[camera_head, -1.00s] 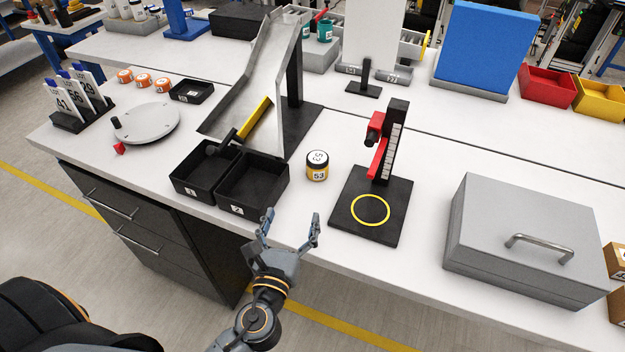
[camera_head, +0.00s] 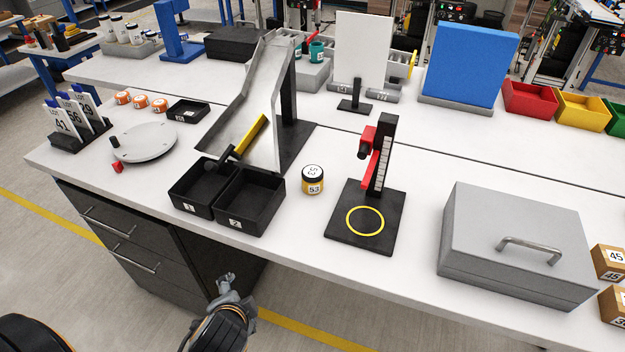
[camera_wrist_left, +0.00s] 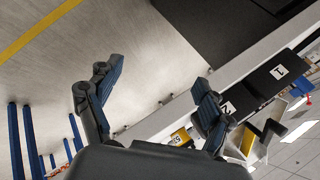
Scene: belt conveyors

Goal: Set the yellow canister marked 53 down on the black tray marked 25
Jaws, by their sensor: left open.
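The yellow canister marked 53 (camera_head: 313,187) stands upright on the white bench, right of the two black bins, with a white lid. In the left wrist view the canister (camera_wrist_left: 180,138) shows partly, beyond the fingers. A small black tray (camera_head: 188,111) lies at the back left beside the orange canisters; its label is too small to read. My left gripper (camera_head: 226,284) is in front of the bench edge, apart from the canister. The left wrist view shows its fingers (camera_wrist_left: 160,85) spread and empty. My right gripper is not in view.
Black bins marked 1 (camera_head: 203,186) and 2 (camera_head: 248,202) stand left of the canister, below a metal chute (camera_head: 246,90). A black stand with a yellow ring (camera_head: 365,221) is to its right. A grey turntable (camera_head: 145,142) stands before the small tray. A grey case (camera_head: 516,243) occupies the right.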

